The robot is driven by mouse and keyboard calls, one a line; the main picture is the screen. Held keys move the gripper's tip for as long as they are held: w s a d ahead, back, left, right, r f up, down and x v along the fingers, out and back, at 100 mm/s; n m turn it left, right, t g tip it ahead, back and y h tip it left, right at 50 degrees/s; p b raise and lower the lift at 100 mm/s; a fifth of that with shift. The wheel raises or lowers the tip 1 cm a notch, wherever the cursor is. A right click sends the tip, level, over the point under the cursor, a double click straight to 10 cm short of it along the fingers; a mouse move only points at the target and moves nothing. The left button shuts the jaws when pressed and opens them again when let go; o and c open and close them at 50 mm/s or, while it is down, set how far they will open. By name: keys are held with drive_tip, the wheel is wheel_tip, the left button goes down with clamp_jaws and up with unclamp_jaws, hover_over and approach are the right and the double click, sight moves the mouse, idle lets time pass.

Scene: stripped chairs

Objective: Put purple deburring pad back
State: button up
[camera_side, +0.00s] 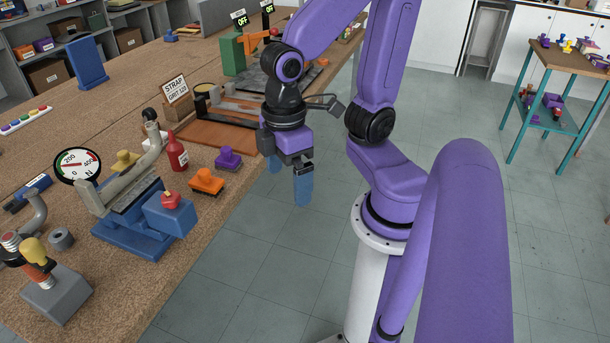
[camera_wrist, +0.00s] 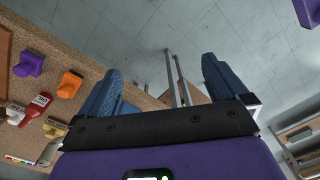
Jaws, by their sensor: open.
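The purple deburring pad (camera_side: 228,158) sits on the cork-coloured bench near its front edge, with a knob-like top. It also shows in the wrist view (camera_wrist: 28,64) at the far left. My gripper (camera_side: 288,183) is open and empty, with blue fingers pointing down. It hangs beyond the bench's front edge, over the floor, to the right of the purple pad and apart from it. In the wrist view my gripper (camera_wrist: 163,78) has its two fingers wide apart with nothing between them.
An orange pad (camera_side: 206,181) and a red bottle (camera_side: 177,152) stand close to the purple pad. A blue fixture with a dial gauge (camera_side: 77,166) is at left. A strap sander sign (camera_side: 175,88) stands behind. A teal-legged cart (camera_side: 568,62) holding purple items is at far right.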

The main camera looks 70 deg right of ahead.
drive_tip(key=shift+s+d+f+n, duration=0.1)
drive_tip(key=shift+s+d+n, duration=0.1)
drive_tip(key=shift+s+n, duration=0.5)
drive_tip(key=shift+s+d+f+n, duration=0.15)
drive_tip(key=shift+s+n, duration=0.25)
drive_tip(key=shift+s, duration=0.45)
drive_tip(key=shift+r, duration=0.1)
